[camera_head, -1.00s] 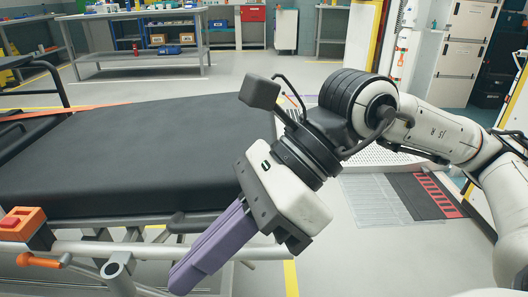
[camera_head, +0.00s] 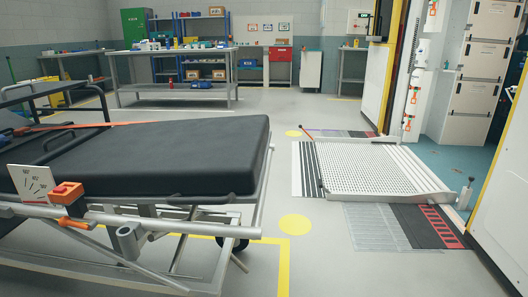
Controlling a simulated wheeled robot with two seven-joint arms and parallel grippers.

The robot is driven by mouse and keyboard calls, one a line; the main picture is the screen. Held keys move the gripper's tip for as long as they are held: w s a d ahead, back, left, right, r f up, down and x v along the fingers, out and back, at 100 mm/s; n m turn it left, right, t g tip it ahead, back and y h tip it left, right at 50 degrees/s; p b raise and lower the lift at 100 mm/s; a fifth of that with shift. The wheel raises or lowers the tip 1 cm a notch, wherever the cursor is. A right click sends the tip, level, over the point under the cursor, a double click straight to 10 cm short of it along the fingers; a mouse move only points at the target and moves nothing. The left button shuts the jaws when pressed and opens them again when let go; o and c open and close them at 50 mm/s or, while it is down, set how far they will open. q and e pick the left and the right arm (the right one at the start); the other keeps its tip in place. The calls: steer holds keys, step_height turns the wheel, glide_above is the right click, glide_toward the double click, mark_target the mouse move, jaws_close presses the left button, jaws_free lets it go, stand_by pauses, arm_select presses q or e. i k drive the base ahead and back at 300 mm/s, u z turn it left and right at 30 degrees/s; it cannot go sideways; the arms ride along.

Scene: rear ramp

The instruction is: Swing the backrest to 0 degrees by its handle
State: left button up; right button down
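The stretcher's black mattress (camera_head: 165,155) lies on a grey tube frame and looks flat where it shows; I cannot tell where the backrest section begins. A white angle plate (camera_head: 31,183) with degree marks stands at the frame's near side at the left. Next to it is an orange block (camera_head: 67,192), with an orange grip (camera_head: 75,223) on a rod just below it. I cannot tell which of these is the backrest handle. Neither of my grippers is in view, and nothing of my arms covers the stretcher.
A yellow line (camera_head: 284,265) and yellow discs mark the floor right of the stretcher. A perforated ramp (camera_head: 365,168) with a raised edge lies at the right, by an open doorway. Workbenches (camera_head: 180,90) stand at the back. The floor between stretcher and ramp is clear.

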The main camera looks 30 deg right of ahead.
mark_target(220, 161)
steer(key=k, duration=0.2)
steer(key=z, duration=1.6)
steer(key=i, duration=0.9)
steer(key=u, duration=1.5)
